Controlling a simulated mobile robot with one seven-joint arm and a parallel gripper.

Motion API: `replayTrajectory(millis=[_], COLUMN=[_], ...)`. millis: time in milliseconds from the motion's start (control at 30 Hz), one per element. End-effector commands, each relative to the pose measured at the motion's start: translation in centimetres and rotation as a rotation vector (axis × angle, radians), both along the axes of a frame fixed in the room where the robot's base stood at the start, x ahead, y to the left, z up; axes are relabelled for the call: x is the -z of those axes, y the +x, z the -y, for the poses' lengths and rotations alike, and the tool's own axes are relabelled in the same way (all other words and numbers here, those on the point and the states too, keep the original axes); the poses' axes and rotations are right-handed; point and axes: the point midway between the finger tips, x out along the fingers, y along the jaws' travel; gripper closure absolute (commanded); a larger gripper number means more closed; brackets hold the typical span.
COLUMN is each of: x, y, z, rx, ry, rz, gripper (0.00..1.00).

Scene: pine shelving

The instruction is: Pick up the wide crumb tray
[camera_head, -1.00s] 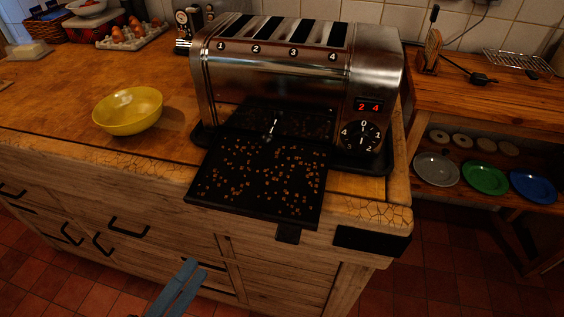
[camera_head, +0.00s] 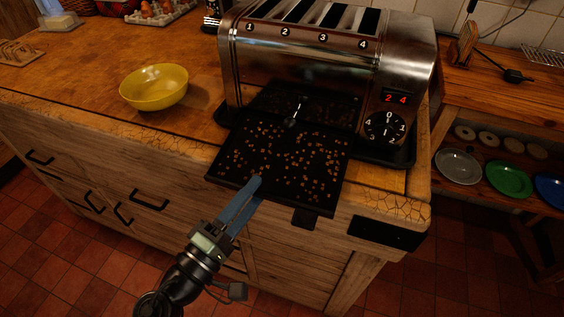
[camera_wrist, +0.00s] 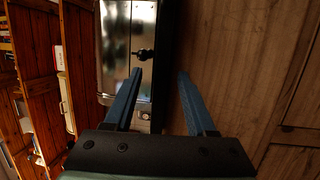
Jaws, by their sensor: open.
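The wide crumb tray (camera_head: 282,160) is a flat black tray covered in brown crumbs. It sticks out from under the chrome toaster (camera_head: 320,65) and overhangs the counter's front edge. A small black tab (camera_head: 304,217) hangs at its front edge, right of centre. My gripper (camera_head: 256,183) has blue fingers and is at the tray's front edge, left of the tab. In the wrist view my gripper (camera_wrist: 159,73) is open, with a dark strip running between and beyond the fingers. I cannot tell whether the fingers touch the tray.
A yellow bowl (camera_head: 154,92) stands on the wooden counter left of the toaster. Cabinet drawers with black handles (camera_head: 148,200) lie below. A side shelf at right holds grey, green (camera_head: 509,180) and blue plates. Open tiled floor lies in front.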

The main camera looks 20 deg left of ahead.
Motion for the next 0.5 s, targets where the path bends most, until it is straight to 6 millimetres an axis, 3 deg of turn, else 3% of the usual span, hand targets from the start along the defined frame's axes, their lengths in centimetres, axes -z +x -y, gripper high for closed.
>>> replayTrajectory(millis=[100, 333, 500], x=[-0.12, -0.1, -0.1], y=[0.99, 1.12, 1.09], z=[0.35, 0.37, 0.35], rx=[0.001, 0.0, 0.0], ry=[-0.001, -0.001, 0.0], rz=[0.0, -0.001, -0.001], gripper=[0.44, 0.44, 0.73])
